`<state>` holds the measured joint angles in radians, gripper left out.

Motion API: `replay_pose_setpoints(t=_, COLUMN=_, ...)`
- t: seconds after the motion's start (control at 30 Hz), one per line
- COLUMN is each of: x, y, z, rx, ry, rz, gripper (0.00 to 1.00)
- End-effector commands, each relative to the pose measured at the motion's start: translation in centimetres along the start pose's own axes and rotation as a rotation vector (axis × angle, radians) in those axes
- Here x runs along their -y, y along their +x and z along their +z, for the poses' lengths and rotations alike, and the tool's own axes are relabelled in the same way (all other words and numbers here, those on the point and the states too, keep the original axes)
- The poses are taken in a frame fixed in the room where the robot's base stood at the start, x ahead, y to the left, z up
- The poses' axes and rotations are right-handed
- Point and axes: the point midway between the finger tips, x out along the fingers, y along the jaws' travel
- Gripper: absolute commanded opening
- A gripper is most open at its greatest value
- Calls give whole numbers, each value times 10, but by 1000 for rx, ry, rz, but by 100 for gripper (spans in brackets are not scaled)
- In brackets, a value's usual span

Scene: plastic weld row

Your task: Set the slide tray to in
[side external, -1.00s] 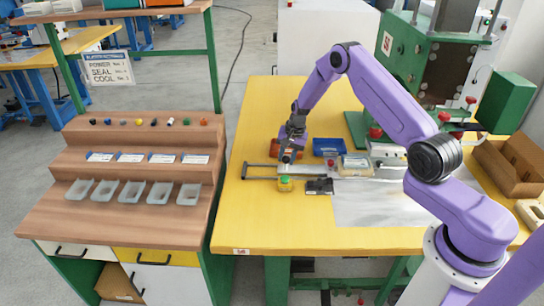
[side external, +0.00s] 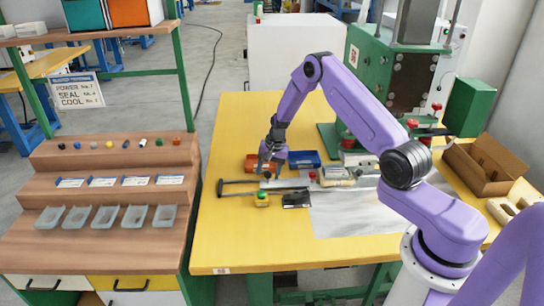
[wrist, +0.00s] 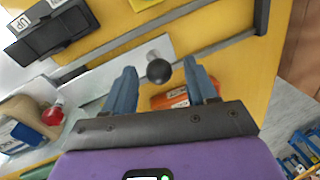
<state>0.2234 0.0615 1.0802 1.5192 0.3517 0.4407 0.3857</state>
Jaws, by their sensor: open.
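The slide tray (wrist: 128,72) is a pale metal plate with a round black knob (wrist: 158,70), lying between two dark rails. In the side external view the slide tray (side external: 288,184) lies toward the right of the rail frame, whose closed end reaches out to the left. My gripper (side external: 268,170) is above the left end of the plate. In the wrist view my gripper (wrist: 161,68) is open, with its blue-grey fingers on either side of the knob near their tips. I cannot tell whether either finger touches it.
An orange-red bin (side external: 261,163) and a blue bin (side external: 303,159) stand just behind the slide. A yellow box with a green button (side external: 262,199) and a black block (side external: 296,200) sit in front. The green press (side external: 392,70) stands at back right. The yellow table's front left is clear.

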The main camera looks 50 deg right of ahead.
Motion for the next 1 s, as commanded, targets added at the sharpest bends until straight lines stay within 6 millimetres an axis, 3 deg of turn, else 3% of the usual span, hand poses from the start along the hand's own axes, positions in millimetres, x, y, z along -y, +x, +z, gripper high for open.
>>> replay_pose_setpoints(t=0.17, x=0, y=-24, z=0, rx=-3, ry=0, rz=-2, gripper=57)
replay_pose_setpoints(t=0.7, x=0, y=-131, z=-1, rx=-4, ry=1, rz=-3, gripper=57)
replay_pose_setpoints(t=1.0, x=-1, y=-166, z=-1, rx=-2, ry=3, rz=-1, gripper=57)
